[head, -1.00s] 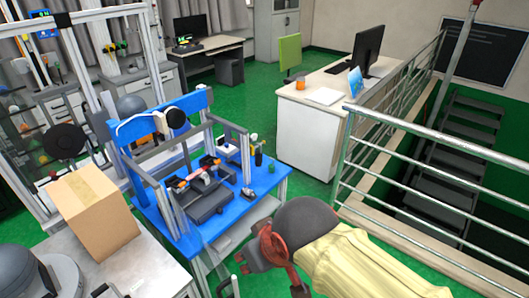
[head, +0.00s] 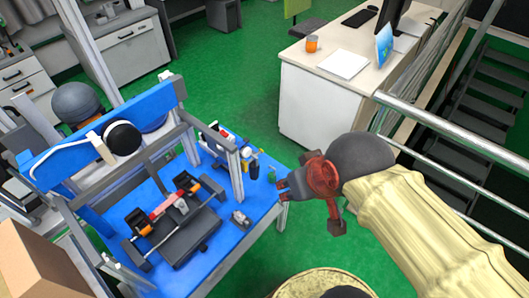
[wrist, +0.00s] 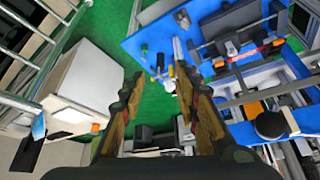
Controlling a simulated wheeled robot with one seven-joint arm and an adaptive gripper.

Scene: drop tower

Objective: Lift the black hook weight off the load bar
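A black round weight-like body (head: 122,138) with a white bracket sits at the blue crossbeam (head: 100,128) of the drop tower, left in the head view. It also shows at the lower right of the wrist view (wrist: 270,125). I cannot tell for sure whether it is the hook weight, and I make out no hook. A red and orange bar (head: 165,207) lies across a black fixture on the tower's blue table. My gripper (wrist: 158,70) is open and empty, its two fingers apart in the wrist view. It is right of the blue table, touching none of these.
The blue table (head: 236,232) carries small parts at its far right corner. Grey uprights stand around it. A cardboard box (head: 35,270) is at the lower left. A white desk (head: 325,95) and metal railing (head: 450,130) stand to the right. Green floor is clear between table and desk.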

